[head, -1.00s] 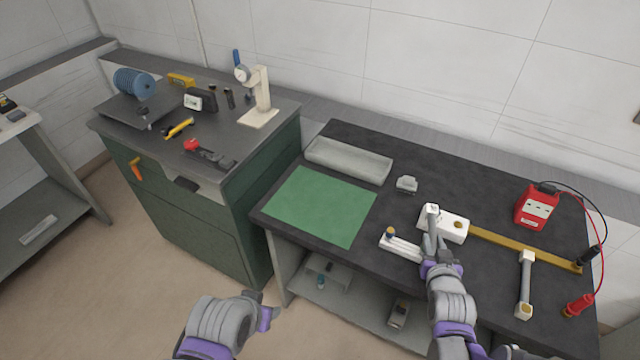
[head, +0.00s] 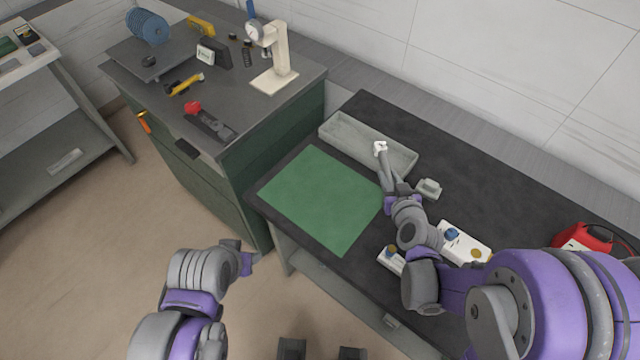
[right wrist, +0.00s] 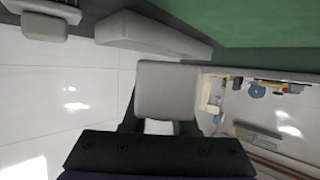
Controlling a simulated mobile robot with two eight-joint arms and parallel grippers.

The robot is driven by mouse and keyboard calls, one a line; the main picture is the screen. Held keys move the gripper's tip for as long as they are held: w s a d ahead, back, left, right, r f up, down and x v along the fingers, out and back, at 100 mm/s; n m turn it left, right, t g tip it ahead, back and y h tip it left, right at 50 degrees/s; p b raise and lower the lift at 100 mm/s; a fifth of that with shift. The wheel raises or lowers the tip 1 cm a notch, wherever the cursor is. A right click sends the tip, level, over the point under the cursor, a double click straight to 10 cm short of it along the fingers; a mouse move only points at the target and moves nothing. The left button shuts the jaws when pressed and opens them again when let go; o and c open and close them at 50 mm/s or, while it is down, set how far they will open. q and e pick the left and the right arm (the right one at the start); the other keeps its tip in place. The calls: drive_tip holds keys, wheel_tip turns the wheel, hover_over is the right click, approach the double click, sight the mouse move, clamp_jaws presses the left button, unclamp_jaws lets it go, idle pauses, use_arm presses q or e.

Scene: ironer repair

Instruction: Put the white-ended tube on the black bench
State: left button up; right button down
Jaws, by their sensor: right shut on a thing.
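My right gripper (head: 381,158) is shut on a small part with a white end (head: 380,147), which I take for the white-ended tube. Most of the part is hidden by the fingers. It is over the near side of the grey tray on the black bench (head: 470,165); I cannot tell whether it touches anything. In the right wrist view its pale, square end (right wrist: 167,88) shows between the fingers. My left gripper (head: 246,258) is off the bench's front left, over the floor, with no held thing visible; its jaw opening is unclear.
On the bench are a grey tray (head: 340,134), a green mat (head: 318,198), a small grey block (head: 429,188), a white fixture (head: 470,247) and a red meter (head: 585,240). My right arm covers the bench's right front. Black surface is clear behind the small block.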

drive_tip(key=a+n+y, duration=0.1)
drive_tip(key=a, duration=0.1)
drive_tip(key=a+n+g+y, duration=0.1)
drive_tip(key=a+n+y, duration=0.1)
drive_tip(key=a, duration=0.1)
drive_tip(key=a+n+y, duration=0.1)
drive_tip(key=a+y, duration=0.1)
drive_tip(key=a, duration=0.1)
drive_tip(key=shift+w+r+g, duration=0.1)
drive_tip(key=shift+r+g, duration=0.15)
drive_tip(key=shift+g, duration=0.05)
drive_tip(key=s+a+r+n+g+y, duration=0.1)
drive_tip(key=a+r+n+g+y, duration=0.3)
drive_tip(key=a, duration=0.3)
drive_tip(key=n+b, duration=0.1)
drive_tip(key=b, duration=0.1)
hover_over(330, 198)
wheel_tip(330, 198, down, 9)
drive_tip(key=shift+r, duration=0.15)
drive_tip(key=shift+f+b, duration=0.65)
drive_tip(key=c, duration=0.7)
unclamp_jaws()
